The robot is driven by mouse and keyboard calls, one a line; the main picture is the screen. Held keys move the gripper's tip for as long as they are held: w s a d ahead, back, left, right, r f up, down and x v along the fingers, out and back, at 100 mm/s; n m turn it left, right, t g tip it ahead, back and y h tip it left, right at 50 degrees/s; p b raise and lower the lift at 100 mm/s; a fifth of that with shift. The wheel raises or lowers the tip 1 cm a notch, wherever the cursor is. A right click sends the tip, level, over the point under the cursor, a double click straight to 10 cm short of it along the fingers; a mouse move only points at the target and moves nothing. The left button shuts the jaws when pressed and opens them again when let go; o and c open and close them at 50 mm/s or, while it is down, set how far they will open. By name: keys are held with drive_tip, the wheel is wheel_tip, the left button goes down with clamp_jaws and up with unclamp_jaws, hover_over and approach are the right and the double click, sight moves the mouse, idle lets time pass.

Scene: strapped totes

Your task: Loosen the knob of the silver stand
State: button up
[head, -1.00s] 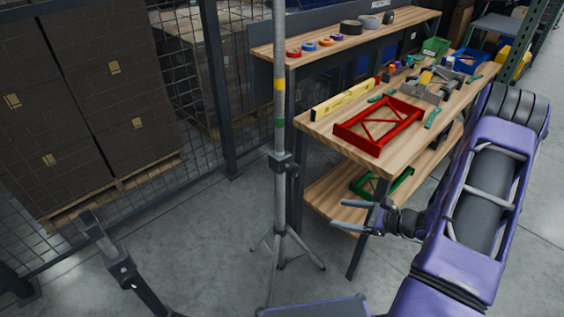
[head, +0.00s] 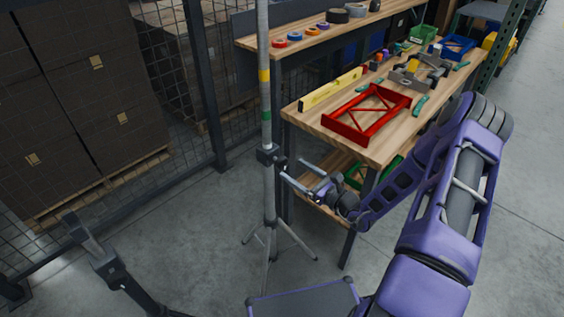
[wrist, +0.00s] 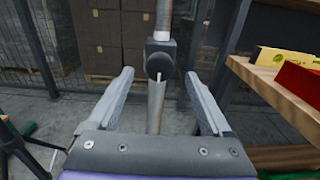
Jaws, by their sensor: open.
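The silver stand (head: 268,205) is an upright pole on tripod legs, with a yellow band and a green band on its upper part. Its knob (head: 279,160) sits on a dark clamp collar (head: 266,154) partway up the pole. In the wrist view the knob (wrist: 160,66) is a round dark disc with a light mark, facing me, centred between the fingers and beyond their tips. My gripper (head: 290,171) is open and empty, just right of the pole near the collar's height. In the wrist view its fingers (wrist: 160,87) frame the pole (wrist: 156,107).
A wooden workbench (head: 385,150) with a red frame (head: 365,114) and a yellow level (head: 331,90) stands right of the stand. A mesh fence (head: 170,70) and dark stacked boxes (head: 80,90) are behind. Another dark stand (head: 108,264) is at lower left.

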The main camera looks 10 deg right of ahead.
sight(285, 164)
drive_tip(key=x, duration=0.6)
drive_tip(key=shift+w, duration=0.1)
drive_tip(key=shift+c, duration=0.3)
clamp_jaws()
